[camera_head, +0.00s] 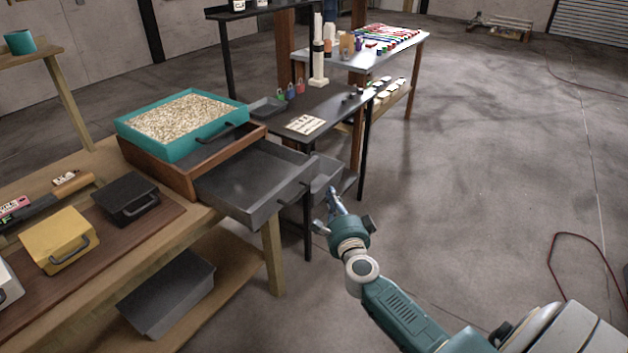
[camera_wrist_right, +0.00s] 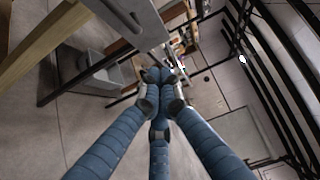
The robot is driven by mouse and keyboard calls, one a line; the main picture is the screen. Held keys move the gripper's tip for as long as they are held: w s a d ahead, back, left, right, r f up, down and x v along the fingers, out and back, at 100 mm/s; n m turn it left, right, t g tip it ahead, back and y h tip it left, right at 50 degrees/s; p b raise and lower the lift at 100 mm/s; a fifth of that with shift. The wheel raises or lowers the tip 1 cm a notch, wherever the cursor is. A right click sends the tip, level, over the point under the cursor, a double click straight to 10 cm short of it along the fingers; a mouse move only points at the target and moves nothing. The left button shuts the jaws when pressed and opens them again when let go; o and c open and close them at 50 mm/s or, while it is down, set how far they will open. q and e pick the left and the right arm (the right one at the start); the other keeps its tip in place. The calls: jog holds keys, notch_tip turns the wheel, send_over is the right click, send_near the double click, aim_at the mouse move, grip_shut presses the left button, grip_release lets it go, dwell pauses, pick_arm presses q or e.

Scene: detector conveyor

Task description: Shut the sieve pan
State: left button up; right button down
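The sieve pan (camera_head: 278,207) is a grey drawer pulled well out to the right from a brown wooden frame (camera_head: 170,167). A teal sieve tray (camera_head: 182,150) full of pale grains sits on top of the frame. The pan is empty, with a dark handle at its front. My right gripper (camera_head: 335,194) is just right of the pan's front, apart from the handle as far as I can tell. In the right wrist view, its blue fingers (camera_wrist_right: 162,82) meet at the tips with nothing visible between them. My left gripper is not in view.
The workbench (camera_head: 190,222) holds a black box (camera_head: 127,198) and a yellow box (camera_head: 60,240) at the left. A dark side table (camera_head: 335,105) with small items stands behind the pan. A grey bin (camera_head: 168,295) sits on the lower shelf. The floor at right is open.

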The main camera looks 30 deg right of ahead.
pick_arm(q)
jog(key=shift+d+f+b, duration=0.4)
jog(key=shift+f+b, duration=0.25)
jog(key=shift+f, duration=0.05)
pick_arm(e)
jog(key=shift+w+d+f, duration=0.1)
jog(key=shift+w+d, duration=0.05)
jog(key=shift+w, duration=2.05)
jog(key=shift+w+d, duration=0.15)
jog(key=shift+w, duration=2)
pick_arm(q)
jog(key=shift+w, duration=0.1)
